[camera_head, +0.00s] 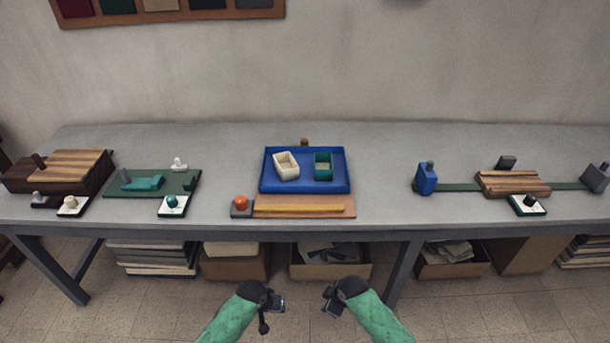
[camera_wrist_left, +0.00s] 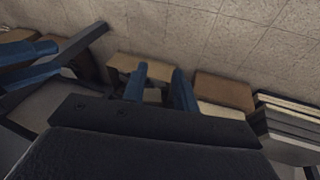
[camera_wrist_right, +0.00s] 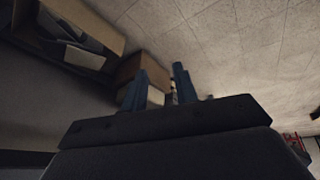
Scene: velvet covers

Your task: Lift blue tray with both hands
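The blue tray (camera_head: 302,187) lies flat on the grey table, near its middle. A cream box (camera_head: 286,166) and a green box (camera_head: 323,165) stand in it. My left gripper (camera_head: 274,304) and right gripper (camera_head: 332,302) are in front of the table, well short of the tray and apart from it. In the left wrist view the left gripper's fingers (camera_wrist_left: 160,85) are apart with nothing between them. In the right wrist view the right gripper's fingers (camera_wrist_right: 160,85) are also apart and empty. The tray is not visible in either wrist view.
A wooden board with a yellow bar (camera_head: 300,208) and a red ball on a grey base (camera_head: 241,206) lie before the tray. A wooden block (camera_head: 60,172) and green board (camera_head: 120,190) are left; a blue holder (camera_head: 426,178) and striped block (camera_head: 513,183) are right. The table edge lies ahead.

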